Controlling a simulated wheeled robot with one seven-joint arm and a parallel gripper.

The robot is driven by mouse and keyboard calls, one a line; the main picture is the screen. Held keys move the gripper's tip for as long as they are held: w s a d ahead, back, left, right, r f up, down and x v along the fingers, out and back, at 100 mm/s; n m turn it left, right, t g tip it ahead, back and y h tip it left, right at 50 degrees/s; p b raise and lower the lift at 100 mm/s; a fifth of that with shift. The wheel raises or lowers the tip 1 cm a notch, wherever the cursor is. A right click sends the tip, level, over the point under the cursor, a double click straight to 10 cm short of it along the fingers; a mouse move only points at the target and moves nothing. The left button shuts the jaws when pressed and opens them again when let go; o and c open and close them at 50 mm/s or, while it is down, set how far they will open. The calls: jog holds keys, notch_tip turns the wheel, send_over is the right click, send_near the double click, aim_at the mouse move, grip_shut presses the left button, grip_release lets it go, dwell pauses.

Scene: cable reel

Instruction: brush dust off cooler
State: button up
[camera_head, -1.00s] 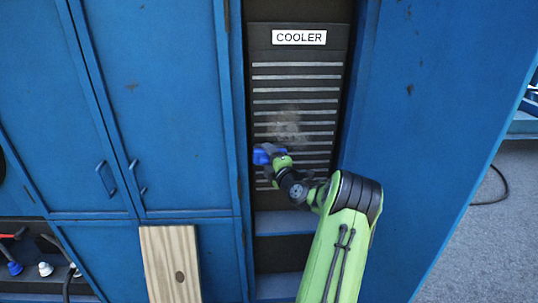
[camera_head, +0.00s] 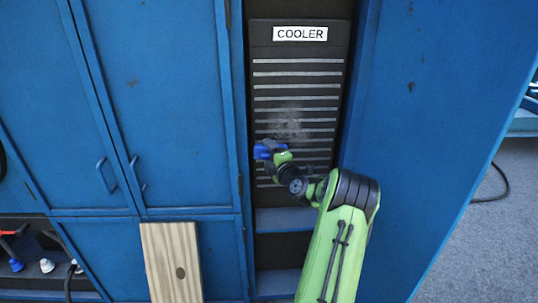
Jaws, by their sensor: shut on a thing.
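The cooler (camera_head: 296,80) is a dark upright panel with pale horizontal slats and a white "COOLER" label (camera_head: 300,34), set in a recess of the blue cabinet. A faint greyish dust patch (camera_head: 291,121) lies on the slats around its middle. My gripper (camera_head: 272,152) is at the cooler's lower left, just below the dust. It is shut on a blue thing (camera_head: 264,148), likely the brush. Its bristles are too small to make out, and I cannot tell whether it touches the slats.
Blue cabinet doors with handles (camera_head: 106,176) stand at the left. A wooden board (camera_head: 172,262) leans below them. A shelf (camera_head: 285,220) lies under the cooler. A blue side panel (camera_head: 440,110) bounds the recess at the right. Tools sit at lower left.

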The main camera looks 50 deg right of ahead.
jog(key=shift+w+d, duration=0.5)
